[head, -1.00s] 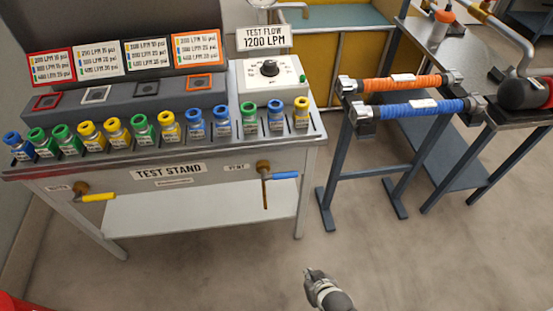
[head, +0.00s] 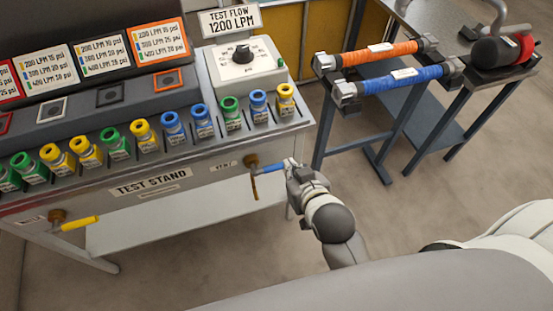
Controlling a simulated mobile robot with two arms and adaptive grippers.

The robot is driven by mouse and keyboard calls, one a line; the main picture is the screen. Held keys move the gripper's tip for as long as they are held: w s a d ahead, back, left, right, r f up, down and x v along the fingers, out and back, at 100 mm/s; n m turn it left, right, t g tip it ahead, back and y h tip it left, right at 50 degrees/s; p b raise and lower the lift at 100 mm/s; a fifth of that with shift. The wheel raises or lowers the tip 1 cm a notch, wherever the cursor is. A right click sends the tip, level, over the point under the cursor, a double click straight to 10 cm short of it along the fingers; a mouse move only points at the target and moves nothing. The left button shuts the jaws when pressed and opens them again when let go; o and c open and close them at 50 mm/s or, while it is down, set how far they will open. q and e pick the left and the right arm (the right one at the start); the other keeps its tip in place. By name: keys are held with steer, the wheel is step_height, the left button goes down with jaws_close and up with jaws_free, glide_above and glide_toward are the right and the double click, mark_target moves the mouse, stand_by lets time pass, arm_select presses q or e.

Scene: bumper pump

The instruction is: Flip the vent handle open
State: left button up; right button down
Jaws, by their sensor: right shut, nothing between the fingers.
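The vent handle (head: 268,168) is a blue lever on a brass valve (head: 251,160), on the front of the grey test stand (head: 200,171). It points right, roughly level, and a thin brown pipe (head: 254,190) hangs below the valve. My right gripper (head: 289,165) is shut and empty, with its fingertips at the right-hand end of the blue handle. They overlap the handle tip in the picture; I cannot tell whether they touch it. My left gripper is not in view.
A yellow-handled valve (head: 78,223) is at the stand's left. Several colored cartridges (head: 172,126) stand in a row on top. A rack (head: 318,135) with orange and blue hoses stands to the right, with open floor (head: 400,215) in front.

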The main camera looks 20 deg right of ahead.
glide_above(276, 167)
steer(key=s, duration=0.1)
step_height(276, 167, down, 6)
steer(key=shift+d+f+b, duration=0.15)
steer(key=shift+f, duration=0.75)
steer(key=shift+d+f+b, duration=0.15)
steer(key=shift+f, duration=0.75)
